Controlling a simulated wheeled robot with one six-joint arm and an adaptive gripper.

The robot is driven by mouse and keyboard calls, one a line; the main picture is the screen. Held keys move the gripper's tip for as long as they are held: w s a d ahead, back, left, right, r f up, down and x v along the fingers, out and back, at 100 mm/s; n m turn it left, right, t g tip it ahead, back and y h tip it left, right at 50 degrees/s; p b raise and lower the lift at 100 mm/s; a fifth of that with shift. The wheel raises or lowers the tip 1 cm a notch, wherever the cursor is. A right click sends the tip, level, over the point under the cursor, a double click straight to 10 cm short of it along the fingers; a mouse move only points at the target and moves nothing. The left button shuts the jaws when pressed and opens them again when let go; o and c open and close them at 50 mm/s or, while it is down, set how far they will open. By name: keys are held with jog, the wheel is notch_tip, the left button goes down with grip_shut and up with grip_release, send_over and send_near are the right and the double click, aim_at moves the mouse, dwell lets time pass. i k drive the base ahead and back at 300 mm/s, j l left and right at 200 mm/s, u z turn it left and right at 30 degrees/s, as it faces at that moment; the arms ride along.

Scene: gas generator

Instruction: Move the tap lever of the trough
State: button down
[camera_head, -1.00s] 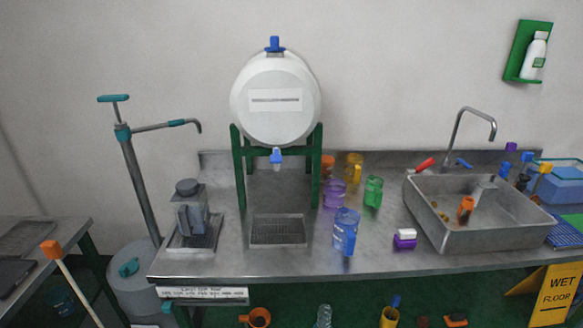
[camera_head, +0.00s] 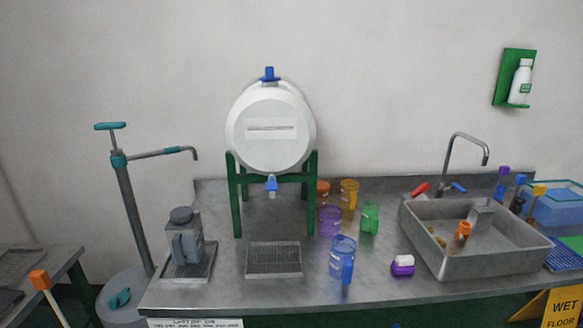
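The trough (camera_head: 480,252) is a grey metal basin on the right of the steel counter. A curved metal tap spout (camera_head: 466,140) rises behind it. At the back rim, a red lever (camera_head: 419,190) lies to the left of the spout's foot and a blue lever (camera_head: 459,187) lies by its foot. Which of them is the task's lever I cannot tell. An orange cup (camera_head: 463,230) and small yellowish items are inside the trough. My gripper is not in view, and nothing touches the levers.
Several coloured jugs and cups, such as a blue one (camera_head: 342,259) and a green one (camera_head: 369,217), stand left of the trough. A white barrel (camera_head: 270,140) sits on a green stand. A yellow wet floor sign (camera_head: 560,310) is at the lower right.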

aim_at(455, 185)
jog(key=z, duration=0.5)
jog(key=i+l, duration=0.95)
jog(key=l, duration=0.2)
jog(key=k+l, duration=0.15)
jog(key=k, duration=0.6)
